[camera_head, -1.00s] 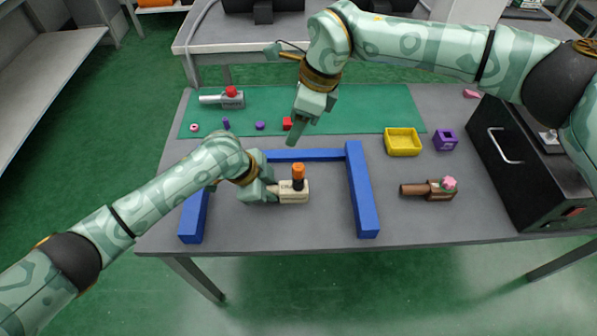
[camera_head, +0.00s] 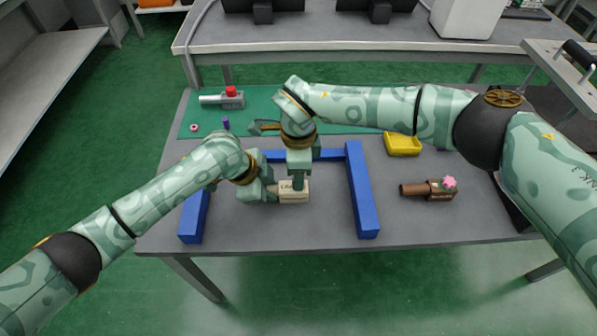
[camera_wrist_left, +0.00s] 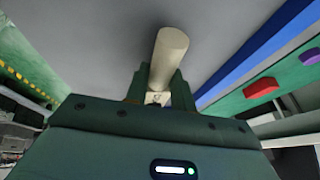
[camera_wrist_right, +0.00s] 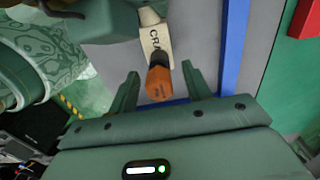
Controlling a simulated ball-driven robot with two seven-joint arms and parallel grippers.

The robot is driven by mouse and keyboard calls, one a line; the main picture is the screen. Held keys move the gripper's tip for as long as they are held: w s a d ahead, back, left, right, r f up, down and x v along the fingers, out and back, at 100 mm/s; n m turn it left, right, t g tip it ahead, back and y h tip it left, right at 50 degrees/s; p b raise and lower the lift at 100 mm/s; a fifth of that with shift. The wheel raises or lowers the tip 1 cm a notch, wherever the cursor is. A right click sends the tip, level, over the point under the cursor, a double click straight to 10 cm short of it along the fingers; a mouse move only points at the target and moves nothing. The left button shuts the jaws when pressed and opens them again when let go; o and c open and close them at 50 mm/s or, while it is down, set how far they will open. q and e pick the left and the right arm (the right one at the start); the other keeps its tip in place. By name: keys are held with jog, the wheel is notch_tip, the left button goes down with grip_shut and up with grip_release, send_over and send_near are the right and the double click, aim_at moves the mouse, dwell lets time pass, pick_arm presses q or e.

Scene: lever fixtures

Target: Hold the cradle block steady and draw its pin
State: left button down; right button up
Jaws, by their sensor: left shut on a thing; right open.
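The cream cradle block (camera_head: 293,196) lies on the grey table between blue bars, its lettering facing up. My left gripper (camera_head: 271,192) is shut on its pale round handle, which shows between the fingers in the left wrist view (camera_wrist_left: 168,58). The pin is hidden in the head view. In the right wrist view the pin's orange knob (camera_wrist_right: 159,84) stands on the block (camera_wrist_right: 155,38). My right gripper (camera_head: 299,182) points down over the block. Its open fingers lie either side of the knob, with gaps visible.
Blue bars stand at right (camera_head: 362,190), left (camera_head: 194,218) and behind the block. A brown block with a pink knob (camera_head: 428,190), a yellow tray (camera_head: 402,145) and a grey block with a red knob (camera_head: 224,99) stand farther out.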

pick_arm(q)
jog(key=shift+a, duration=0.1)
pick_arm(e)
jog(key=shift+f, duration=0.85)
grip_shut()
pick_arm(q)
jog(key=shift+f, duration=0.1)
pick_arm(e)
jog(key=shift+r, duration=0.8)
jog(key=shift+r, duration=1.95)
jog(key=shift+r, duration=0.1)
